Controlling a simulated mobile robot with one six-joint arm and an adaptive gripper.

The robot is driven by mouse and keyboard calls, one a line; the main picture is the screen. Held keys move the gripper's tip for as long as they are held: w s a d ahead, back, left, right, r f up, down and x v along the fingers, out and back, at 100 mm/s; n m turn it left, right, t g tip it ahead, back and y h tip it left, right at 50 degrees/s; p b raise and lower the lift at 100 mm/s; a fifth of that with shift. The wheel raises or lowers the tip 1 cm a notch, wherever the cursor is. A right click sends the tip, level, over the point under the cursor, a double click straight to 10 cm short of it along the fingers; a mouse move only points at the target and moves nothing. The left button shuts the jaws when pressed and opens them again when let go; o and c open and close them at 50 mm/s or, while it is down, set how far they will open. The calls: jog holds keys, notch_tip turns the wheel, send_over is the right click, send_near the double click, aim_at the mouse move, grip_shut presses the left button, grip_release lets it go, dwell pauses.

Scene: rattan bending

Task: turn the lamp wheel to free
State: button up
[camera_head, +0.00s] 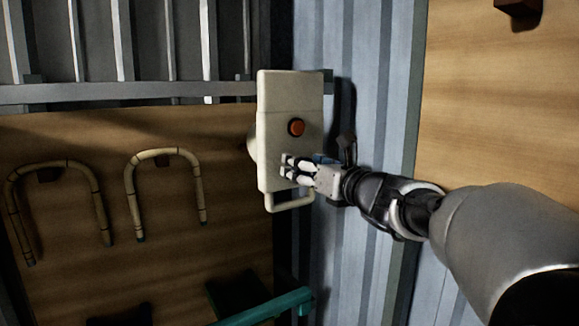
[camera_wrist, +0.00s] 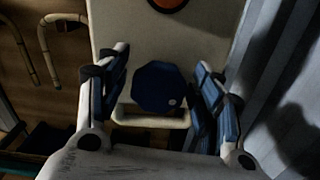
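The lamp wheel (camera_wrist: 160,87) is a dark blue, many-sided knob with a small pale dot near its lower right edge. It sits on the front of a cream box (camera_head: 275,95), below a round orange button (camera_head: 296,127). My gripper (camera_head: 289,166) is at the lower part of the box front in the head view, where it mostly hides the wheel. In the wrist view my gripper (camera_wrist: 163,65) is open, with one blue-padded finger on each side of the wheel. Gaps show between the wheel and both fingers, so no grip is seen.
A cream handle bar (camera_head: 290,202) sticks out below the box. Bent rattan pieces (camera_head: 165,155) hang on a wooden board (camera_head: 120,260) at left. A corrugated metal wall (camera_head: 385,100) stands at right, close behind my gripper. A teal bar (camera_head: 270,308) lies low in front.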

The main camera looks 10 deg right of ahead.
jog(key=shift+w+f, duration=0.1)
jog(key=shift+w, duration=0.15)
jog(key=shift+c, duration=1.3)
jog(key=c, duration=0.6)
jog(key=shift+c, duration=0.2)
